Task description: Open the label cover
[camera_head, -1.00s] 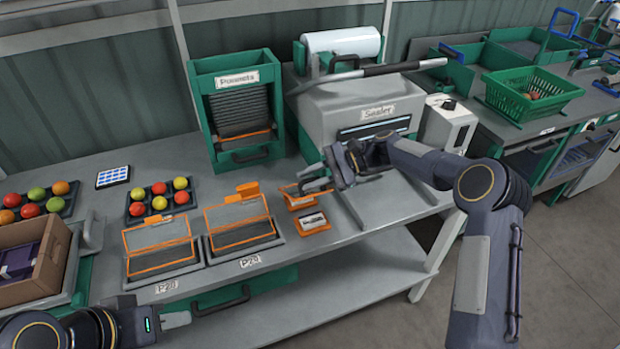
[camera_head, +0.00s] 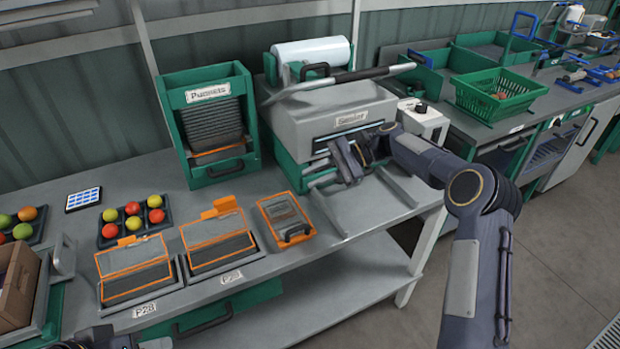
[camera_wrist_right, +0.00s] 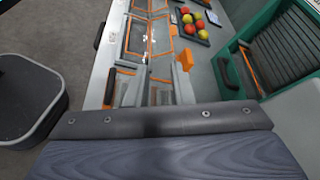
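The label cover (camera_head: 283,212) is a see-through lid with an orange frame. It lies down over a small box on the bench, right of the two orange-framed trays, with a dark handle at its front. My right gripper (camera_head: 316,174) is above and to the right of the cover, in front of the sealer, apart from the cover. Its fingers look parted, with nothing between them; the wrist view also shows the right gripper (camera_wrist_right: 152,88). My left gripper (camera_head: 155,344) barely shows at the bottom edge; its fingers are mostly cut off.
The sealer (camera_head: 335,108) stands behind my right gripper. The punnet rack (camera_head: 213,122) stands behind the cover. Orange-framed trays P28 (camera_head: 140,295) and P29 (camera_head: 227,268) sit left of the cover. A tomato tray (camera_head: 121,241) is further left. Bare bench lies behind the cover.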

